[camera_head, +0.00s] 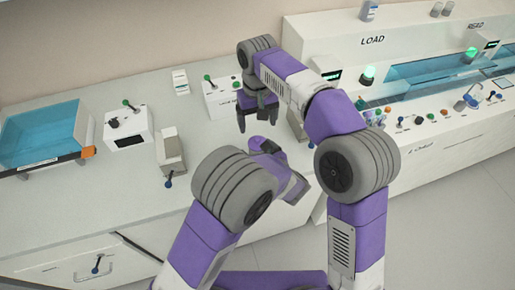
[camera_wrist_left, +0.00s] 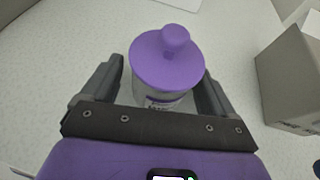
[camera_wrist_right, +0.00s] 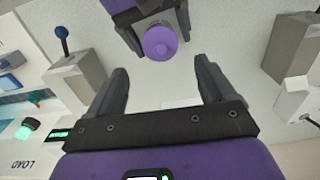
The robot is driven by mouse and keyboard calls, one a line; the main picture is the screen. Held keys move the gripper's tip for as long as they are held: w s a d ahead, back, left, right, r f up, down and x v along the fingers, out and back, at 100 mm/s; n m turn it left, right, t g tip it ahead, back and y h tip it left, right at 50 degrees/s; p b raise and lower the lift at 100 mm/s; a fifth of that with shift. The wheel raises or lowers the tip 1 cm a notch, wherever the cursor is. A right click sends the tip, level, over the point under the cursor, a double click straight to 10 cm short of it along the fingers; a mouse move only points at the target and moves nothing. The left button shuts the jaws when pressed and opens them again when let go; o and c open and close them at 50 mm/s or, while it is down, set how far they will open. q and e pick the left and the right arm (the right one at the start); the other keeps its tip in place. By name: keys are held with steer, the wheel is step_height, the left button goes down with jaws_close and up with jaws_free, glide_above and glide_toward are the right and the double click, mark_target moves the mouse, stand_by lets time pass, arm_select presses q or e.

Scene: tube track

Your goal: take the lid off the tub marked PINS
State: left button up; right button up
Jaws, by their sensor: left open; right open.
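The tub (camera_wrist_left: 158,97) has a pale see-through body and a purple lid (camera_wrist_left: 167,60) with a round knob. Its label is mostly hidden in the left wrist view, so I cannot read it. My left gripper (camera_wrist_left: 161,66) is open, with one finger on each side of the tub; I cannot tell if they touch it. My right gripper (camera_wrist_right: 160,68) is open and empty, pointing at the lid from a little distance. In the head view my arms largely hide the tub.
A grey block (camera_wrist_left: 290,75) stands right of the tub in the left wrist view. In the head view a blue tray (camera_head: 40,135), a white box with a green knob (camera_head: 128,127) and a grey lever block (camera_head: 171,153) stand left. The LOAD machine (camera_head: 400,50) is right.

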mark_target(258, 138)
arm_select(q)
steer(key=shift+c, duration=0.2)
steer(key=c, duration=1.4)
steer(key=shift+c, duration=0.4)
arm_select(e)
steer(key=shift+o, duration=0.8)
step_height(258, 138, down, 8)
steer(key=shift+r+n, duration=0.1)
steer(key=shift+n, duration=1)
steer(key=c, duration=1.3)
steer(key=shift+o, duration=0.2)
